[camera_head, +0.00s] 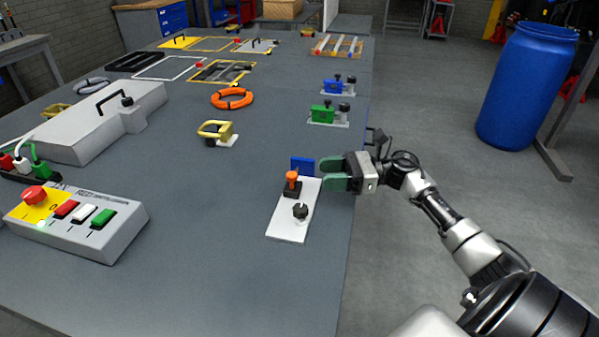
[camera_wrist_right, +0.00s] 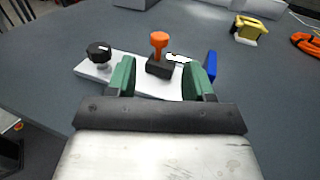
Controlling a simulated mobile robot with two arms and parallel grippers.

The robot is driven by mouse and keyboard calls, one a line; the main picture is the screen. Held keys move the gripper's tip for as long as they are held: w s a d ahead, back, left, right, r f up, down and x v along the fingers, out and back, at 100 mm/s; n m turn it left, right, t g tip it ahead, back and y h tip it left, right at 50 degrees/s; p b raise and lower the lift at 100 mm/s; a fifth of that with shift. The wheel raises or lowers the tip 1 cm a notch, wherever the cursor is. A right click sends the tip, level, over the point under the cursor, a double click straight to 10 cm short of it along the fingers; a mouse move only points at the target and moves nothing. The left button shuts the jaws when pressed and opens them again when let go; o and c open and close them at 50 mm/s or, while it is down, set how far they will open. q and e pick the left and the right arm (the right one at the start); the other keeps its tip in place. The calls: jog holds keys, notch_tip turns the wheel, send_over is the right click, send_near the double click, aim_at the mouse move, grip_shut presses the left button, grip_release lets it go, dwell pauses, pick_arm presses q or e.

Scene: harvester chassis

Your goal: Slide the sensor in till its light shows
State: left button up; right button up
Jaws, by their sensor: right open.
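A white plate (camera_head: 285,230) lies near the table's right edge. On it stand an orange-topped piece on a dark block (camera_head: 292,183), a black knob (camera_head: 300,211) and, at the far end, a blue block (camera_head: 302,166). I cannot tell for sure which part is the sensor, and no lit lamp is clear on the plate. My right gripper (camera_head: 328,174) is open and empty, its green fingers pointing left, just right of the orange-topped piece. In the right wrist view the orange top (camera_wrist_right: 159,42) shows between and beyond the fingers (camera_wrist_right: 160,82). My left gripper is not in view.
A control box (camera_head: 85,222) with a red stop button stands at the left. Green (camera_head: 325,113) and blue (camera_head: 333,87) fixtures with black knobs stand farther along the right edge. A yellow-handled piece (camera_head: 213,131) and an orange ring (camera_head: 232,98) lie mid-table. The table left of the plate is clear.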

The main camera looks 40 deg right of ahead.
aim_at(299, 187)
jog(key=p+x, duration=0.1)
jog(key=x, duration=0.6)
jog(key=shift+a, duration=0.1)
grip_shut()
